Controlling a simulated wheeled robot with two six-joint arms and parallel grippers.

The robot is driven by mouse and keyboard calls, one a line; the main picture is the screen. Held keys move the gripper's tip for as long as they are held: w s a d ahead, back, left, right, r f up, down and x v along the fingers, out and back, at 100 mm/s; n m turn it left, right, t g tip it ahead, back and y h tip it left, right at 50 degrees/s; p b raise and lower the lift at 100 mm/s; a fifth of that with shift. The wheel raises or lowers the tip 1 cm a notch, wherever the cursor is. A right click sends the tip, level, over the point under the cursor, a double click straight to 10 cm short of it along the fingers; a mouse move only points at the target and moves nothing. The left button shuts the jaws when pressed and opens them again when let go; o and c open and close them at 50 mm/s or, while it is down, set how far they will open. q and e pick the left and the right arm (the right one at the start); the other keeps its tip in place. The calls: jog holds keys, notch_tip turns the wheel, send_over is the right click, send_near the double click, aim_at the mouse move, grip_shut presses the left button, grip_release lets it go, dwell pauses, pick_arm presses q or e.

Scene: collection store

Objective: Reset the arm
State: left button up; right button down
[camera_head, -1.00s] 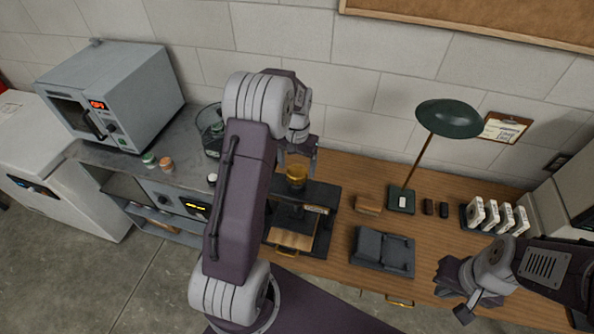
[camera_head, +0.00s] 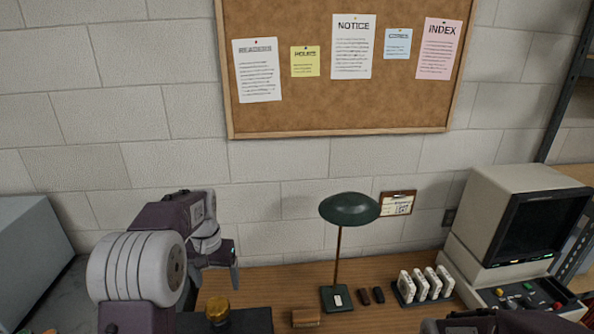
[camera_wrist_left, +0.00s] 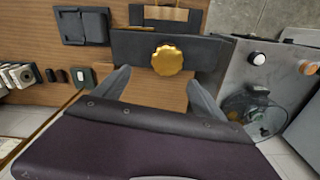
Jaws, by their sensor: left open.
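My left arm comes in from the left in the head view. Its gripper (camera_head: 228,265) hangs above the counter, near a device with a gold knob (camera_head: 217,309). In the left wrist view the gripper's fingers (camera_wrist_left: 160,92) are spread apart with nothing between them. The gold knob (camera_wrist_left: 167,60) shows beyond the fingertips, apart from them. My right arm (camera_head: 480,323) shows only as a dark part at the bottom edge, and its gripper is out of view.
A green desk lamp (camera_head: 348,209) stands on the wooden counter (camera_head: 270,278) near the left gripper. White cartridges (camera_head: 425,284) and a monitor unit (camera_head: 520,230) stand to the right. A jar-like clear vessel (camera_wrist_left: 252,113) sits on the grey surface in the wrist view.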

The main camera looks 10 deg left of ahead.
pick_arm(q)
jog(key=s+d+f+b, duration=0.3)
jog(key=s+d+f, duration=0.2)
jog(key=s+f, duration=0.2)
jog(key=s+d+f+b, duration=0.3)
jog(key=s+d+f, duration=0.2)
jog(key=s+f, duration=0.3)
jog(key=s, duration=0.3)
jog(key=shift+f+m+t, duration=0.15)
jog(key=shift+m+t, duration=0.15)
jog(key=shift+t, duration=0.1)
jog(key=shift+s+a, duration=0.1)
jog(key=shift+s, duration=0.05)
